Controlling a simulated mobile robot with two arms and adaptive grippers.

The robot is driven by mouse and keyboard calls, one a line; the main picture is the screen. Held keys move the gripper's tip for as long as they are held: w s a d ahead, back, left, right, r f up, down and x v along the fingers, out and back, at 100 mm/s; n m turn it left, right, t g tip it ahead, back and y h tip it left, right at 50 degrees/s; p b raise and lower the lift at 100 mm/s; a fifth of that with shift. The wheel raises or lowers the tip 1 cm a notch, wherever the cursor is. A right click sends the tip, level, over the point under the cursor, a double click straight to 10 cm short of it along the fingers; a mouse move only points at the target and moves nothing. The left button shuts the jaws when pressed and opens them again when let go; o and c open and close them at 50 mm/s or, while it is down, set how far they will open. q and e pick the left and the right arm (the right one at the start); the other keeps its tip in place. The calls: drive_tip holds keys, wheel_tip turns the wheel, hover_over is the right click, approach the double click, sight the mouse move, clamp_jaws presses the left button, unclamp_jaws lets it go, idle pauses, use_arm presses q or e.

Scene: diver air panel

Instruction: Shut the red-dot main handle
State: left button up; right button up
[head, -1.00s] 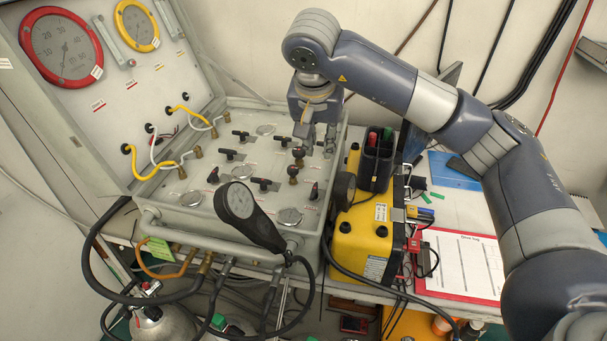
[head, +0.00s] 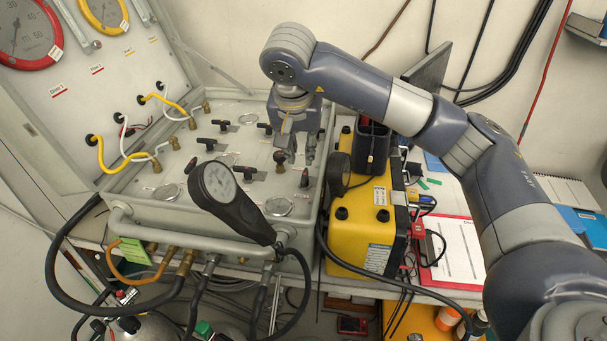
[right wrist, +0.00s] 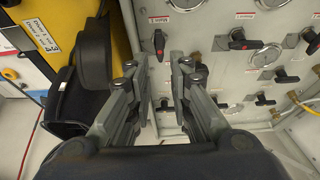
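The grey air panel (head: 155,205) carries several black T-handles. Three front ones show red on the handle: the right one (head: 305,179), the middle one (head: 243,173) and the left one (head: 190,166). They also show in the right wrist view as the near handle (right wrist: 159,44), the middle handle (right wrist: 238,41) and the far-right handle (right wrist: 312,40). Labels are too small to read, so I cannot tell which is the main. My right gripper (head: 298,158) is open and empty, above the panel's right side; its fingertips (right wrist: 157,72) are apart, near the right front handle. My left gripper is out of view.
A black hand-held gauge (head: 225,195) stands at the panel's front edge. A yellow case (head: 355,240) with a black holder (head: 371,145) stands close on the right. The open lid (head: 75,110) rises at the left, with hoses (head: 115,160). A clipboard (head: 452,255) lies further right.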

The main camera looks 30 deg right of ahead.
sight(304, 175)
drive_tip(key=p+x, duration=0.2)
drive_tip(key=x, duration=0.7)
drive_tip(key=shift+w+d+f, duration=0.1)
drive_tip(key=shift+d+f, duration=0.05)
drive_tip(key=shift+f, duration=0.2)
clamp_jaws()
